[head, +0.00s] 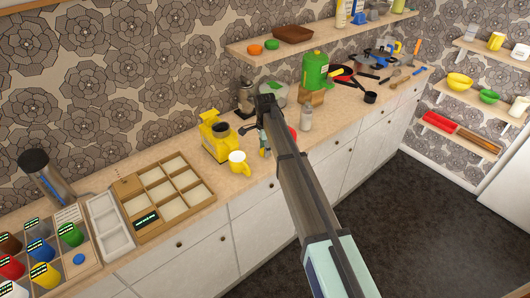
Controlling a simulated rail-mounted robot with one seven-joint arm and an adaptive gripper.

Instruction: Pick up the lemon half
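I cannot make out a lemon half in the head view; it may be hidden behind my arm or too small to tell. My arm reaches up from the bottom and bends down at its far end over the worktop (225,189). My gripper (265,151) hangs there, just right of a yellow mug (238,162). Its fingers are small and partly hidden, so their opening does not show. A yellow machine (216,138) stands to the left, behind the mug.
A compartment tray (168,192) and coloured cups (45,274) lie left. A wall shelf (325,34) runs above. A red object (293,132) is partly hidden by my arm.

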